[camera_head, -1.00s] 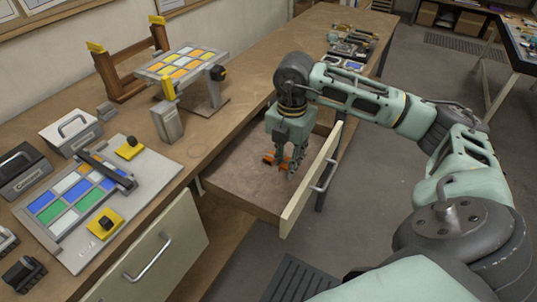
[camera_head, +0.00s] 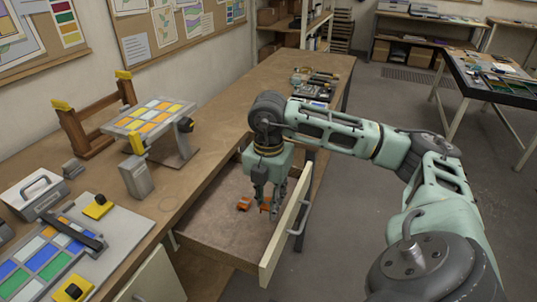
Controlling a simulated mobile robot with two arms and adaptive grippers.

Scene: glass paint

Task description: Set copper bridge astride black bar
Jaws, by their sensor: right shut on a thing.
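The copper bridge (camera_head: 244,204) is an orange-copper piece inside the open drawer, partly hidden by my right gripper's fingers. My right gripper (camera_head: 268,208) points down into the drawer and is shut on the bridge. Whether the bridge touches the drawer floor I cannot tell. The black bar (camera_head: 80,236) lies across the coloured glass panel (camera_head: 42,262) on the bench at the lower left, well apart from the gripper. My left gripper is not in view.
The open drawer (camera_head: 215,228) has a pale front (camera_head: 284,232) close to my gripper. On the bench are yellow pads with black knobs (camera_head: 98,206), a grey block (camera_head: 136,178), a tilted glass panel on a stand (camera_head: 150,115) and a brown wooden frame (camera_head: 98,118). Tools lie at the far end.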

